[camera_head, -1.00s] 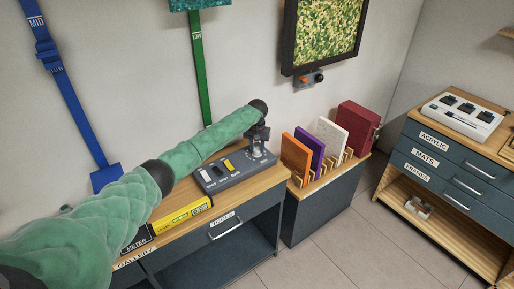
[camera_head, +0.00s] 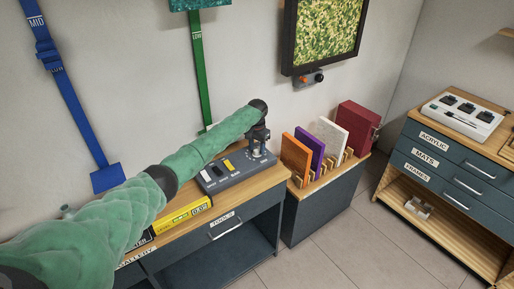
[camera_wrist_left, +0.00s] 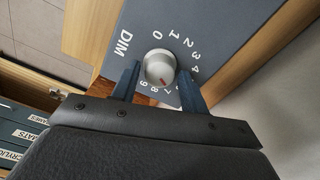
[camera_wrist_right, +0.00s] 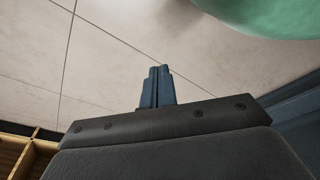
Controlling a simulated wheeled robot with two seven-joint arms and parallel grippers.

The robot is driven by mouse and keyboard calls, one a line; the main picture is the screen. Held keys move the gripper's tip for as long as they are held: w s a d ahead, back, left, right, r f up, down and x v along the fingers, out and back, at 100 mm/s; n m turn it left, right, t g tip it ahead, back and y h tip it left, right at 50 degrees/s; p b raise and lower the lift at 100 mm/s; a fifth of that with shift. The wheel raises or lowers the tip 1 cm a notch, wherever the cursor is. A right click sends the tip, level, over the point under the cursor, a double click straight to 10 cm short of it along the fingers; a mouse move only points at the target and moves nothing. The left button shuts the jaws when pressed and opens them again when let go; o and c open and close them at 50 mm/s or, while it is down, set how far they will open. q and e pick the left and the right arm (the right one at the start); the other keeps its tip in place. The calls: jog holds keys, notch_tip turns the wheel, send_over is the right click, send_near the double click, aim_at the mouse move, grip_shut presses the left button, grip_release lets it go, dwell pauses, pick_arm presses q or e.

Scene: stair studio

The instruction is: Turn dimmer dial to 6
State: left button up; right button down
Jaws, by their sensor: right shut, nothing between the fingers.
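The dimmer dial (camera_wrist_left: 159,67) is a pale round knob with a red mark, on a dark grey panel (camera_wrist_left: 215,25) labelled DIM. Numbers ring the knob; its red mark points at about 7. The 5 is hidden by a finger. My left gripper (camera_wrist_left: 158,70) is open, one finger on each side of the knob, with small gaps that look clear of it. In the head view my left gripper (camera_head: 258,146) points down over the right end of the control box (camera_head: 235,170). My right gripper (camera_wrist_right: 161,72) is shut and empty, above bare floor.
A yellow box (camera_head: 184,213) lies on the wooden bench beside the control box. A rack of coloured panels (camera_head: 310,158) stands just right. The wall is close behind. A drawer cabinet (camera_head: 440,160) stands at the far right.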

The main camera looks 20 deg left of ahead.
aim_at(257, 149)
pick_arm(q)
jog(key=shift+o, duration=0.6)
jog(key=shift+r, duration=0.15)
jog(key=shift+r+b, duration=0.3)
jog(key=shift+r, duration=0.05)
notch_tip(257, 149, up, 5)
jog(key=shift+r+b, duration=0.2)
jog(key=shift+b, duration=0.85)
jog(key=shift+r, duration=0.7)
pick_arm(e)
jog(key=shift+g, duration=0.3)
jog(key=shift+w+a+r, duration=0.4)
jog(key=shift+r, duration=0.4)
jog(key=shift+w+a+r, duration=0.35)
jog(key=shift+w+r, duration=0.05)
jog(key=shift+r, duration=0.45)
jog(key=shift+w+a+r, duration=0.4)
jog(key=shift+r, duration=0.4)
pick_arm(q)
jog(key=shift+f, duration=0.1)
